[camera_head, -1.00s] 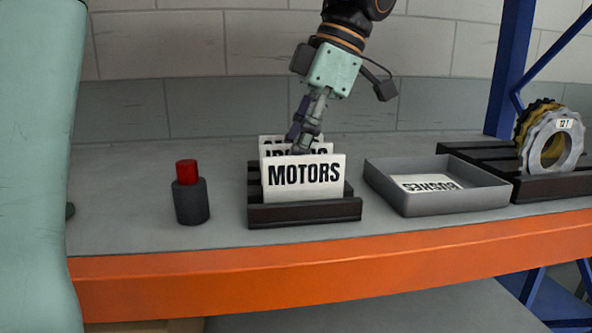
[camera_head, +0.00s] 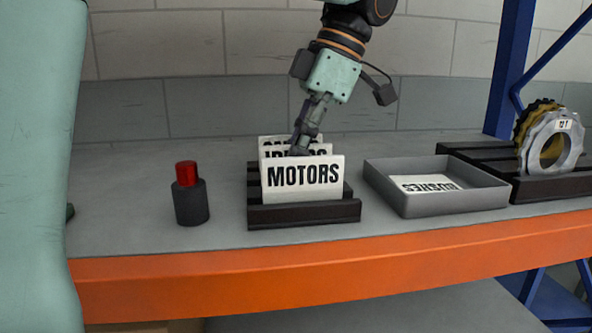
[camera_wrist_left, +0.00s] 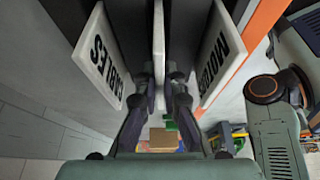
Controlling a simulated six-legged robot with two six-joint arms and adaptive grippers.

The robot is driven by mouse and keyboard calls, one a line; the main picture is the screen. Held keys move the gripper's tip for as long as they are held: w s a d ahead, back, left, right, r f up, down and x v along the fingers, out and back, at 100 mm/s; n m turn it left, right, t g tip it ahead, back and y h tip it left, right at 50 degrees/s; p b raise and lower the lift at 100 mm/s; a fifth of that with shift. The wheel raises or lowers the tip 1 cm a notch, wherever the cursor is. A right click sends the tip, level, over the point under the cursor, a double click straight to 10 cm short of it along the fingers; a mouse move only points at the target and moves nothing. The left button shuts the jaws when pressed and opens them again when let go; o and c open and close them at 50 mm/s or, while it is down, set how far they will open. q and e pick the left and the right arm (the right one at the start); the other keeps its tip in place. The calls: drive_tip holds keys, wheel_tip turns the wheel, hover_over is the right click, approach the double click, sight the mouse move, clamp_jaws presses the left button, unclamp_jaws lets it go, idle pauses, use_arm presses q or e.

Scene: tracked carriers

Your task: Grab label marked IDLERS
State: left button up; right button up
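The IDLERS label (camera_head: 324,149) is a white upright card in the middle of a dark slotted rack (camera_head: 304,214). Its lettering is partly hidden by the MOTORS label (camera_head: 303,182) in front. The CABLES label (camera_head: 270,140) stands behind it. My left gripper (camera_head: 302,145) reaches down from above into the rack. In the left wrist view its fingers (camera_wrist_left: 159,82) are closed on both sides of the middle card (camera_wrist_left: 158,40), seen edge-on between the CABLES (camera_wrist_left: 100,55) and MOTORS (camera_wrist_left: 220,55) labels. My right gripper is not in view.
Toothed rings (camera_head: 552,143) stand in another dark rack at far right. A dark cylinder with a red top (camera_head: 190,200) stands left. The shelf has an orange front edge (camera_head: 330,275).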

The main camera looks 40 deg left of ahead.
use_arm(q)
drive_tip(key=shift+r, duration=0.1)
clamp_jaws()
drive_tip(key=shift+r, duration=0.35)
wheel_tip(320, 180, up, 10)
drive_tip(key=p, duration=0.5)
drive_tip(key=shift+f, duration=0.2)
